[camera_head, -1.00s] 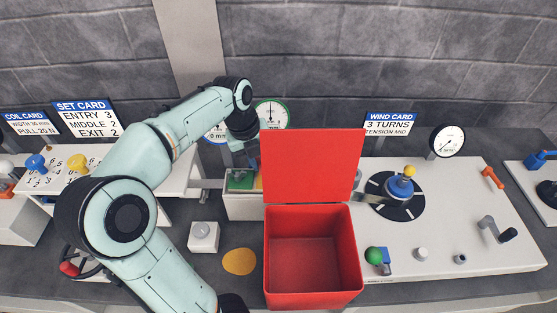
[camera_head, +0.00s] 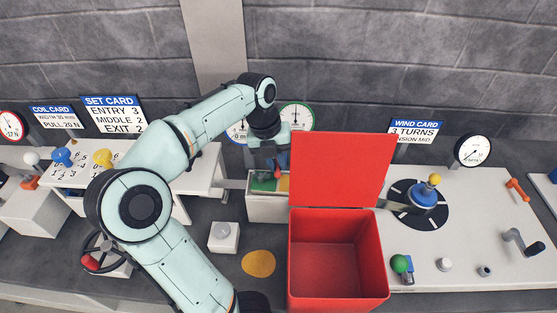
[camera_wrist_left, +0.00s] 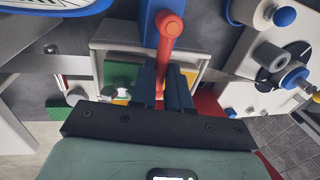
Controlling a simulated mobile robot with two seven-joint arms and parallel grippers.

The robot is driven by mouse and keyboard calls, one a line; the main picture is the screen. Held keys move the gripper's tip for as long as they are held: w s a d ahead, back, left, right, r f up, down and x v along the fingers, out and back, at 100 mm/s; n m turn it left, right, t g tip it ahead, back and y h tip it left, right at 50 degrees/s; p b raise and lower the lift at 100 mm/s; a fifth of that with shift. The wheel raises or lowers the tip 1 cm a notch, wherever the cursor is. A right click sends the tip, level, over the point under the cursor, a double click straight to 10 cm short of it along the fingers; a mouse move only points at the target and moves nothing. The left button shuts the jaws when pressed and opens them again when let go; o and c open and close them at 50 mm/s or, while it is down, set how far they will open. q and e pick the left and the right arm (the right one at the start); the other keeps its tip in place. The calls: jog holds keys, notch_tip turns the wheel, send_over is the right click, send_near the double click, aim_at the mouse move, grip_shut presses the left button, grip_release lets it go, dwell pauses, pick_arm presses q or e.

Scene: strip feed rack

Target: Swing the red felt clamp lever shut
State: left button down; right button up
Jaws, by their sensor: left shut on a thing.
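The red clamp lever (camera_wrist_left: 169,38) shows in the left wrist view as a red rod with a round end, in front of a blue upright post (camera_wrist_left: 151,15). My left gripper (camera_wrist_left: 163,84) is shut on the rod, which passes between its two dark fingers. In the head view my left gripper (camera_head: 275,164) is over the pale box with green and yellow pads (camera_head: 268,207), just left of the red bin's lid. There the lever is mostly hidden by the hand. I cannot tell the lever's exact angle. My right gripper is not in view.
The open red bin (camera_head: 337,257) with its raised lid (camera_head: 342,169) stands close to the right of the hand. A white button box (camera_head: 224,236) and a yellow patch (camera_head: 258,263) lie in front. The blue winding knob (camera_head: 423,195) is further right.

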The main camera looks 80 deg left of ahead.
pick_arm(q)
jog(key=c, duration=1.1)
grip_release()
jog(key=shift+r, duration=0.15)
notch_tip(320, 180, up, 13)
jog(key=s+p, duration=0.2)
jog(key=p, duration=0.1)
jog(key=shift+s+a, duration=0.3)
jog(key=shift+s, duration=0.05)
